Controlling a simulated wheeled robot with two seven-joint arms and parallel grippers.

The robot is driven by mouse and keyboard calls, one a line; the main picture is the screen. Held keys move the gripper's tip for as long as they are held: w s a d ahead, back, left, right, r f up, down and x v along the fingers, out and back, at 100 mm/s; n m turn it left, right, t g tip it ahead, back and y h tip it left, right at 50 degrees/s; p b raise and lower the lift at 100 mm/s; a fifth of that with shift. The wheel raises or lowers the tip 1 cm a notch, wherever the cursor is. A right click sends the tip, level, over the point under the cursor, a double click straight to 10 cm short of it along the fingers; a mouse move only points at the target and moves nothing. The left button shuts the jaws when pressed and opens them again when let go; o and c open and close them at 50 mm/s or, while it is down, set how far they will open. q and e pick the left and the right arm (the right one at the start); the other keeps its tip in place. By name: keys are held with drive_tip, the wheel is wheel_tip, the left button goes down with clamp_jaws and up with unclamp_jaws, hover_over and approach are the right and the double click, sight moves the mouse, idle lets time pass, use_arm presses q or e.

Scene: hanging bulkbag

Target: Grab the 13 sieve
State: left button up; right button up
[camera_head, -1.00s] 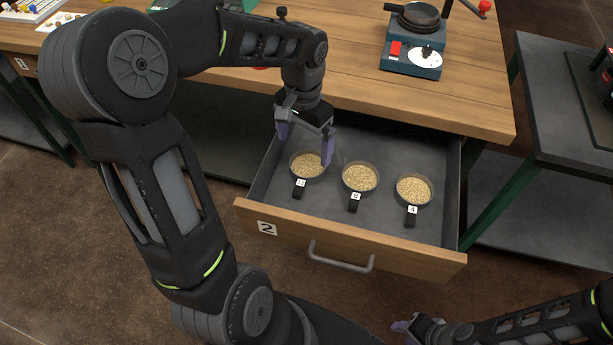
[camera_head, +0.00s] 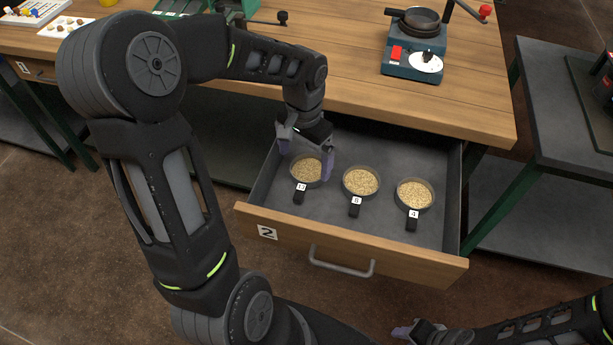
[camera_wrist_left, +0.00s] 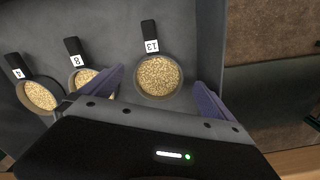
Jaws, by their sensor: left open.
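The 13 sieve (camera_head: 306,169) is a round dark-rimmed pan of tan grains with a short black handle and a 13 label. It sits leftmost in the open drawer (camera_head: 400,240). It also shows in the left wrist view (camera_wrist_left: 159,76), between the finger tips, handle pointing up. My left gripper (camera_head: 306,160) is open, one purple finger on either side of this sieve and apart from its rim as far as I can see. In the left wrist view its fingers (camera_wrist_left: 155,90) spread around the pan. My right gripper (camera_head: 410,332) is at the bottom, low in the frame; its jaws are unclear.
The 8 sieve (camera_head: 361,181) and the 4 sieve (camera_head: 414,194) sit to the right in the same drawer. The wooden tabletop (camera_head: 450,100) overhangs the drawer's back. A teal device (camera_head: 413,62) stands on it. The drawer floor behind the sieves is clear.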

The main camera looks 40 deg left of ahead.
sight(304, 177)
use_arm(q)
wheel_tip(304, 177, down, 4)
drive_tip(key=shift+f, duration=0.1)
idle(0.6)
drive_tip(key=c, duration=1.5)
